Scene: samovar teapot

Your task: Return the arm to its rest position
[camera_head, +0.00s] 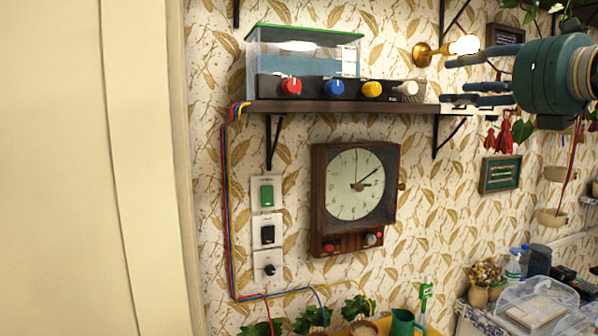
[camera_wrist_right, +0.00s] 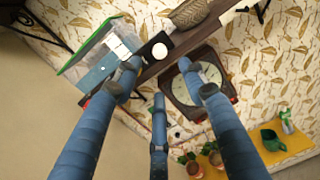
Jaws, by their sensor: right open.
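My right gripper (camera_head: 452,84) is at the upper right of the head view, with its blue fingers pointing left. The fingers are spread apart and hold nothing. The gripper appears in front of the right end of the wall shelf (camera_head: 350,107), and I cannot tell its exact distance from it. In the right wrist view the open fingers (camera_wrist_right: 165,84) reach toward the shelf and the clock, with nothing between them. My left gripper is not in view.
The shelf bears a clear water tank (camera_head: 300,60) and a knob panel (camera_head: 325,89). A wooden clock (camera_head: 356,185) hangs below, beside wall switches (camera_head: 267,229). A wall lamp (camera_head: 445,48) is near the gripper. A green mug (camera_head: 402,322) and plants stand low.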

